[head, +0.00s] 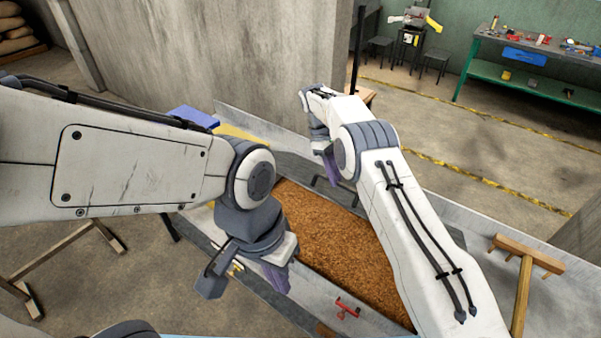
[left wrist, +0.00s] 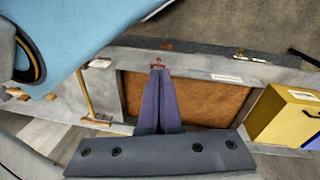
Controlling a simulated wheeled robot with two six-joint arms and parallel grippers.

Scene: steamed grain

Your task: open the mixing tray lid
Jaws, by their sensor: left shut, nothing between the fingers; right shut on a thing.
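The mixing tray (head: 215,250) is a long grey metal trough with brown grain (head: 335,245) open to view in its middle. A grey panel with a dark bar handle (head: 322,187), which looks like the lid, lies by the far edge of the grain. My right gripper (head: 331,168) is at this handle with its purple fingers pointing down. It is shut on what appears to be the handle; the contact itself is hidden. My left gripper (head: 277,279) is shut and empty above the near edge of the tray. Its closed fingers also show in the left wrist view (left wrist: 157,70).
A yellow box (left wrist: 283,115) and a blue box (head: 195,117) stand at the tray's left end. A red clamp (head: 347,308) is on the near rim. A wooden rake (head: 521,290) lies at the right end. A concrete wall (head: 225,60) rises behind the tray.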

